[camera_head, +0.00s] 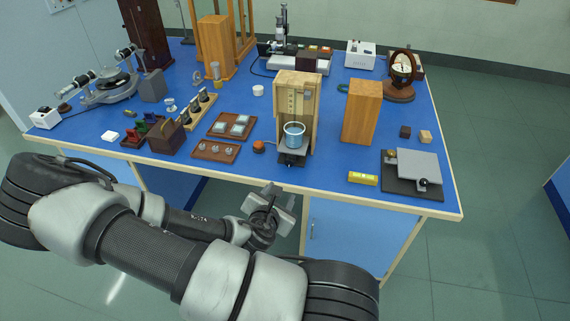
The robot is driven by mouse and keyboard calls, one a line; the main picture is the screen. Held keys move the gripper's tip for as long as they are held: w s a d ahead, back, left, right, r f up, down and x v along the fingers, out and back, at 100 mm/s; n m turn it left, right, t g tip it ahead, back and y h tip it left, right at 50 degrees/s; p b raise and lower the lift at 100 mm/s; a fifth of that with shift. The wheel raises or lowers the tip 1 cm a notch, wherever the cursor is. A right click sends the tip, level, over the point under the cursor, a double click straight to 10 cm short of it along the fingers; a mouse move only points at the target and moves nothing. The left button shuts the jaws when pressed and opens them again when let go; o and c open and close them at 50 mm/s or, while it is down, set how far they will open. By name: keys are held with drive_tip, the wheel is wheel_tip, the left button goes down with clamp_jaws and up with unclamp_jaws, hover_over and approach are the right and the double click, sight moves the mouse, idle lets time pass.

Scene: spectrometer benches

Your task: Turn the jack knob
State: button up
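A wooden stand (282,92) with a scale on its upright is near the bench's front edge. Below the beaker, a dark jack (291,158) with a small black knob (288,163) faces the front. My gripper (280,196) is in front of the bench edge, below and left of the knob, and apart from it. Its fingers look spread with nothing between them.
A grey plate on a dark base (392,186) with a black knob (422,184) is at the right front. A yellow level (363,179), a wooden block (361,112), an orange-topped piece (259,147) and trays (215,158) stand nearby.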

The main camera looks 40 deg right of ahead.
drive_tip(key=d+r+n+t, duration=0.1)
drive_tip(key=n, duration=0.2)
drive_tip(key=b, duration=2)
approach(290, 163)
drive_tip(key=f, duration=0.1)
drive_tip(key=shift+t, duration=0.3)
drive_tip(key=x, duration=0.5)
drive_tip(key=b+x, duration=0.1)
drive_tip(key=x, duration=0.2)
drive_tip(key=shift+w+d+r, duration=0.15)
drive_tip(key=shift+d+r, duration=0.05)
drive_tip(key=shift+r, duration=0.1)
drive_tip(key=c, duration=1.1)
drive_tip(key=shift+o, duration=0.2)
